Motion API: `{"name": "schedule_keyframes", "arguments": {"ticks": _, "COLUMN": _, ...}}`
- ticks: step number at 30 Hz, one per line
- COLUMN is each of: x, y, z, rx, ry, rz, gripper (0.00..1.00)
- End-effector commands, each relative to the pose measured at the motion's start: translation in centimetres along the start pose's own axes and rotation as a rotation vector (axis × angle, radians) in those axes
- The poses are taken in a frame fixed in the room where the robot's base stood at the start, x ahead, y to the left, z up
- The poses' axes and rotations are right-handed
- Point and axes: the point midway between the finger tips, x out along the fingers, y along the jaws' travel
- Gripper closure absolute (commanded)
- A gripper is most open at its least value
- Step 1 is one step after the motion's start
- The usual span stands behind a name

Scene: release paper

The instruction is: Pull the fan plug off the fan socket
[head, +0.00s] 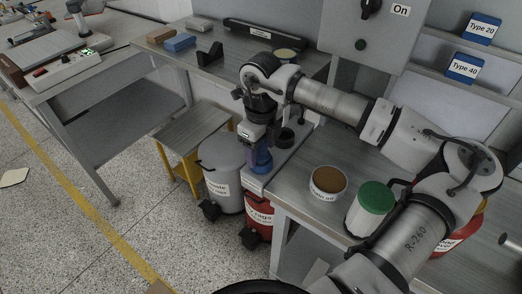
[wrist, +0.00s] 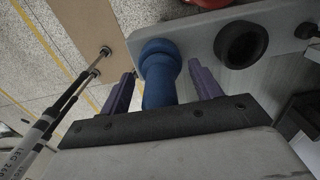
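A blue plug (wrist: 159,72), which I take to be the fan plug, stands at the light grey panel (wrist: 201,27) in the wrist view. Its far end meets the panel, but the socket under it is hidden. In the head view the blue plug (head: 262,163) shows just below my gripper (head: 257,150). In the wrist view my gripper (wrist: 161,75) has its two purple fingers apart, one on each side of the plug. A gap shows between the left finger and the plug. An empty black ring socket (wrist: 241,45) is right of the plug.
A grey waste bin (head: 221,172) and a red bin (head: 258,217) stand below the panel. A brown-topped tin (head: 328,183) and a green-lidded jar (head: 372,205) stand on the bench near my arm. A yellow-legged stool (head: 193,130) is to the left.

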Motion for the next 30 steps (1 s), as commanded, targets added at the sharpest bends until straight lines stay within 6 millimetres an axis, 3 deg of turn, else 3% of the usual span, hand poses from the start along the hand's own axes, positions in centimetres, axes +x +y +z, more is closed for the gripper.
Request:
{"name": "schedule_keyframes", "arguments": {"ticks": 1, "x": 0.0, "y": 0.0, "z": 0.0, "rx": 0.000, "ry": 0.000, "rz": 0.000, "gripper": 0.44}}
{"name": "schedule_keyframes", "arguments": {"ticks": 11, "x": 0.0, "y": 0.0, "z": 0.0, "rx": 0.000, "ry": 0.000, "rz": 0.000, "gripper": 0.86}}
{"name": "schedule_keyframes", "arguments": {"ticks": 30, "x": -2.5, "y": 0.0, "z": 0.0, "rx": 0.001, "ry": 0.000, "rz": -0.001, "gripper": 0.87}}
